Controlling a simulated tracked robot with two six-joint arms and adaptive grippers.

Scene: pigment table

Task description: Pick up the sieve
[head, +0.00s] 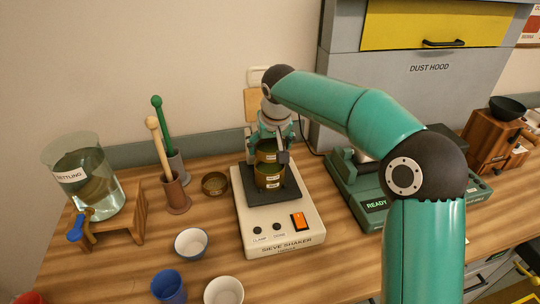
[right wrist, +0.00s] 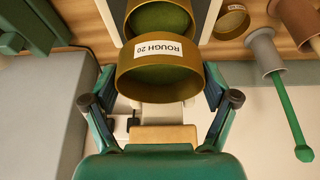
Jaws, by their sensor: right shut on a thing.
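A brass-coloured sieve labelled "ROUGH 20" (right wrist: 157,75), with green mesh or powder inside, sits between the fingers of my right gripper (right wrist: 160,88). The gripper is shut on its sides. In the head view this sieve (head: 266,149) is just above a second brass sieve (head: 269,179), which stands on the dark plate of the sieve shaker (head: 280,222). I cannot tell whether the two touch. The second sieve also shows in the right wrist view (right wrist: 163,17). My right gripper (head: 272,145) is partly hidden by its own wrist and arm. My left gripper is not in view.
A shallow brass ring or pan (head: 215,183) lies left of the shaker. A settling jar (head: 92,190) stands at the left. Bowls (head: 191,243) and a blue cup (head: 169,288) are in front. A green device (head: 372,208) stands right.

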